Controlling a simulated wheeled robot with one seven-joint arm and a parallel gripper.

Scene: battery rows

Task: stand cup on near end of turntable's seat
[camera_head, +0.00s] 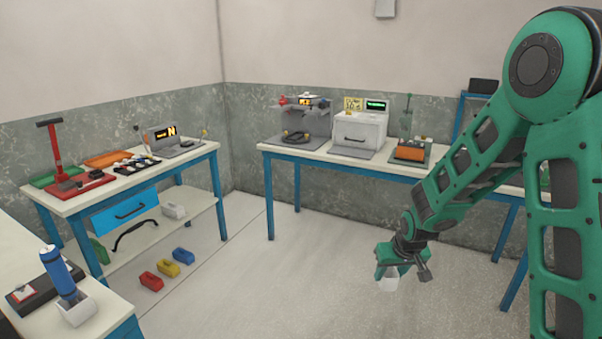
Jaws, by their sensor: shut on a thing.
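My gripper (401,275) hangs over the open floor in front of the back table, at the right of the head view. It is shut on a small pale cup (388,282), which shows just below the jaws; the jaws hide part of it. A device with a dark round part (296,135) low on its base stands at the left end of the back table. It may be the turntable, but it is too small to tell, and I cannot make out its seat. The gripper is well apart from it, nearer and lower in the picture.
The back table (330,157) also bears a white box machine (360,130) and an orange device (411,151). A left table (74,205) bears a red press (58,160) and trays. Coloured blocks (167,268) lie on the floor. A near bench (20,250) holds a blue tool (58,272).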

